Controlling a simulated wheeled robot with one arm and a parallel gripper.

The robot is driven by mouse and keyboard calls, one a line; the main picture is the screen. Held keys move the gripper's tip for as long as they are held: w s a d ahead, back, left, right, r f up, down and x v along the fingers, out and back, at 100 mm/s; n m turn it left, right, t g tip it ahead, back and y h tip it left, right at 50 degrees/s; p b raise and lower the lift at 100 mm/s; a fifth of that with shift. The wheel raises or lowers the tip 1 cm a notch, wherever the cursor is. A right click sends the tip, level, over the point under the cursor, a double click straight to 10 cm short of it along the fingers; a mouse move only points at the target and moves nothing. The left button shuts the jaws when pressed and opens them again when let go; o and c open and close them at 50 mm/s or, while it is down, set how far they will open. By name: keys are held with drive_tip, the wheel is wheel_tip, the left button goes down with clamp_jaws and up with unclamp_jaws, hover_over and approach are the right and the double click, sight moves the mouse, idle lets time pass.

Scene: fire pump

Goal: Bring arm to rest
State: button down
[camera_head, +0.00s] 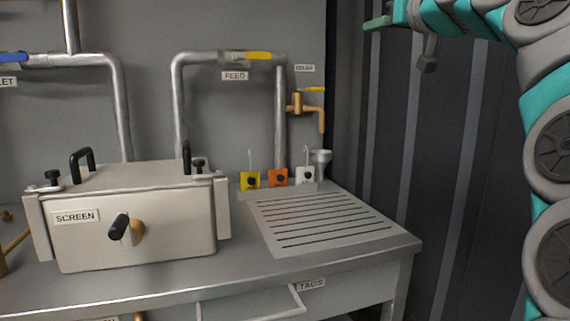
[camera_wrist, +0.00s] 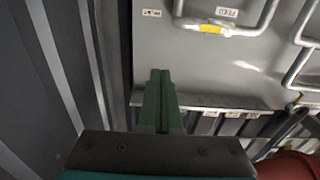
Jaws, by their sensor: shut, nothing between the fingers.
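My arm (camera_head: 546,150), teal and grey, is raised along the right edge of the head view. My gripper (camera_head: 377,22) is at the top of that view, high in front of the dark ribbed wall. Its green fingers point left and touch nothing. In the wrist view my gripper (camera_wrist: 160,74) shows its two green fingers pressed together, with nothing between them. The grey panel lies beyond the fingertips, apart from them.
A metal box labelled SCREEN (camera_head: 140,215) stands on the grey bench (camera_head: 160,288). Pipes, a yellow FEED handle (camera_head: 258,55) and a brass tap (camera_head: 300,104) are behind. Yellow, orange and white tags stand near the slotted drain (camera_head: 318,220). Space around my gripper looks clear.

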drive_tip(key=s+a+f+g+h+b, duration=0.1)
drive_tip(key=s+a+f+g, duration=0.25)
drive_tip(key=f, duration=0.85)
drive_tip(key=s+a+f+g, duration=0.3)
drive_tip(key=s+f, duration=0.1)
drive_tip(key=f, duration=0.9)
drive_tip(key=s+a+f+g+h+b, duration=0.1)
drive_tip(key=s+a+f+g, duration=0.25)
drive_tip(key=f, duration=0.85)
drive_tip(key=s+d+f+m+g+h, duration=0.1)
drive_tip(key=s+d+f+g, duration=0.2)
drive_tip(key=s+f, duration=1.1)
drive_tip(key=s+d+f+m+g+h+b, duration=0.1)
drive_tip(key=s+d+f+g, duration=0.3)
drive_tip(key=s+f, duration=1.1)
drive_tip(key=shift+s+m+g+h, duration=0.8)
drive_tip(key=shift+s+g, duration=0.25)
drive_tip(key=shift+g, duration=0.05)
drive_tip(key=shift+d+f, duration=0.1)
